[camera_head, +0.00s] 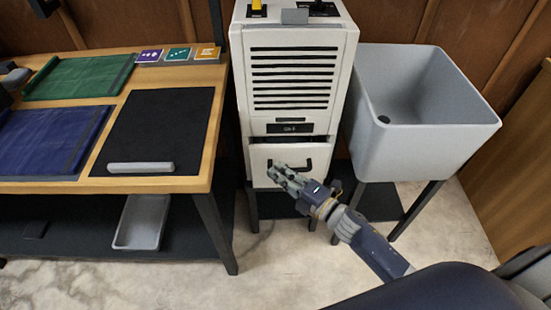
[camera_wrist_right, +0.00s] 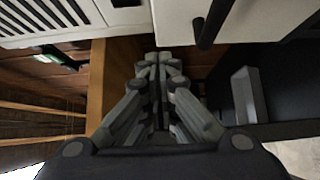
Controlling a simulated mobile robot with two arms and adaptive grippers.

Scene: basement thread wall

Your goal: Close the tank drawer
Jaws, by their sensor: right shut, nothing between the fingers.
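The white louvred cabinet (camera_head: 345,60) stands in the middle of the head view. Its tank drawer (camera_head: 262,157) is low on the front, with a dark handle (camera_head: 307,165). A dark gap shows above the drawer front, so it stands a little out. My right gripper (camera_head: 277,172) is shut and empty in front of the drawer, covering part of its front and handle. In the right wrist view its fingers (camera_wrist_right: 158,62) are together, with the pale drawer front (camera_wrist_right: 178,22) and dark handle (camera_wrist_right: 213,22) just beyond. I cannot tell whether they touch. My left gripper is not in view.
A grey sink (camera_head: 430,150) on dark legs stands right of the cabinet. A wooden workbench (camera_head: 150,186) with coloured mats stands left, with a pale tray (camera_head: 142,222) on its lower shelf. Pale floor is clear in front.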

